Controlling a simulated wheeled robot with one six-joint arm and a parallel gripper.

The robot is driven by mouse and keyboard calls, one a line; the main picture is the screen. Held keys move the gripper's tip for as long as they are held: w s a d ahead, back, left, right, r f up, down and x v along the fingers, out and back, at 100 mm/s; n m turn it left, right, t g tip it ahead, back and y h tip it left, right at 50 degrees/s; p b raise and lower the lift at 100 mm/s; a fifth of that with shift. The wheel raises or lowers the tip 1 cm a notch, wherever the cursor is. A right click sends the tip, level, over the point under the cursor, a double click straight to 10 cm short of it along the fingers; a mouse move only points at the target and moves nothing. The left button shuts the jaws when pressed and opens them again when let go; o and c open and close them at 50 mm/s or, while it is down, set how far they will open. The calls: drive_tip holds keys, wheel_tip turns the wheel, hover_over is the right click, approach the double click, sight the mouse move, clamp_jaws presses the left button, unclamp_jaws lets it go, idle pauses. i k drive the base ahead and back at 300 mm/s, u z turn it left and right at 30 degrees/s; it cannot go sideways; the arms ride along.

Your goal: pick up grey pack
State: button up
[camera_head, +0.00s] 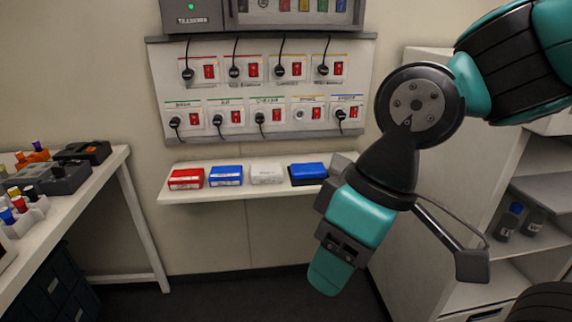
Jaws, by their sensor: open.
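A pale grey, nearly white pack (267,173) lies on the narrow wall shelf (205,193), between two blue packs. It is the only greyish pack that I can make out. My gripper (330,268) hangs at the end of the teal and black arm, pointing down. In the picture it is below and to the right of the pale pack and clear of it. It is open with nothing seen in it, though it shows mostly from one side. My arm hides the right end of the shelf.
A red pack (186,179), a blue pack (226,176) and another blue pack (309,172) share the shelf. A socket panel (260,92) with black plugs hangs above. A white table (107,163) stands left, a shelving unit (541,190) right. The floor below the shelf is clear.

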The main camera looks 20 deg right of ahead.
sight(338, 162)
drive_tip(key=u, duration=0.15)
drive_tip(key=i, duration=1.2)
drive_tip(key=z, duration=0.65)
